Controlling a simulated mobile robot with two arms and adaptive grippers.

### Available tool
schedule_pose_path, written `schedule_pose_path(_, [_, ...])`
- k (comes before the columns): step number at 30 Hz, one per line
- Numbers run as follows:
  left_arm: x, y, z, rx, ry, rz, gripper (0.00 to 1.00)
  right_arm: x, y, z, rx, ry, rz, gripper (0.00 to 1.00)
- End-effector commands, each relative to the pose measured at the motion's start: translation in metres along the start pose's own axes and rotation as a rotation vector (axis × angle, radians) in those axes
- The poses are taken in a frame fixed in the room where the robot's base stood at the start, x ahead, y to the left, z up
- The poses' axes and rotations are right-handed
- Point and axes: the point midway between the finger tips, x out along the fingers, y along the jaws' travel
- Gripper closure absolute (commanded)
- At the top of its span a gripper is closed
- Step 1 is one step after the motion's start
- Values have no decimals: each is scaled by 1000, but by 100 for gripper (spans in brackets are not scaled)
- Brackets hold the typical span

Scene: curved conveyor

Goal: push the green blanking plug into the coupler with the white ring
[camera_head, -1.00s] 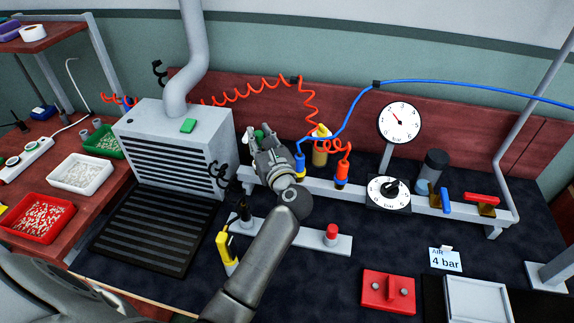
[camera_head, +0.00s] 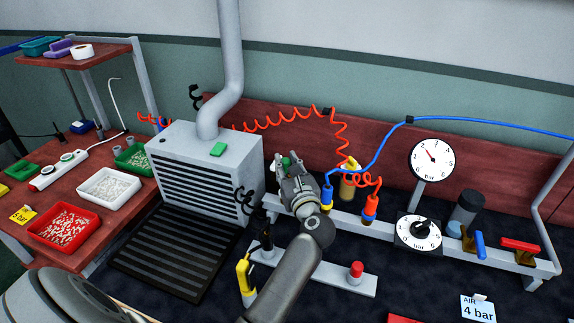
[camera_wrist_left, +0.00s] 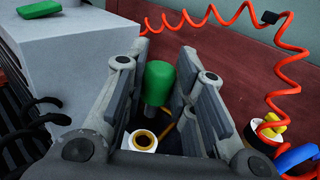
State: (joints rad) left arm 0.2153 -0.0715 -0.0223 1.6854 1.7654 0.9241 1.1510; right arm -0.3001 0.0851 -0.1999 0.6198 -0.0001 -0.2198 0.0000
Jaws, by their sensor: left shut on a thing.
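The green blanking plug (camera_wrist_left: 159,84) is between the fingers of my left gripper (camera_wrist_left: 168,88), which is shut on it. In the head view the left gripper (camera_head: 290,165) is at the far left end of the grey rail, and only a small part of the green plug (camera_head: 285,161) shows. In the left wrist view the coupler with the white ring (camera_wrist_left: 143,140) shows below the plug, its dark opening facing the camera. The plug appears apart from the coupler; its lower end is partly hidden by the fingers. My right gripper is not in view.
A grey vented box (camera_head: 205,172) stands close left of the gripper. Blue (camera_head: 327,196) and orange (camera_head: 370,208) hose connectors stand right of it on the rail (camera_head: 400,234). A coiled orange hose (camera_head: 285,122) runs behind. A red-topped post (camera_head: 356,270) stands in front.

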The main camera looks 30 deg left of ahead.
Motion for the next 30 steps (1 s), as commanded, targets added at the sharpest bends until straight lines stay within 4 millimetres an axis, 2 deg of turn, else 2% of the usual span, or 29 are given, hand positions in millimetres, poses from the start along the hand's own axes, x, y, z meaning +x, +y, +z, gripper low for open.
schedule_pose_path(1, [0,0,-11,0,1,0,100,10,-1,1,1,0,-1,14])
schedule_pose_path(3, [0,0,-18,0,1,-1,100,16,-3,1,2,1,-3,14])
schedule_pose_path(10, [0,0,-36,0,0,0,100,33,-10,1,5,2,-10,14])
schedule_pose_path(30, [0,0,-38,-1,0,0,100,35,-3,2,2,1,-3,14])
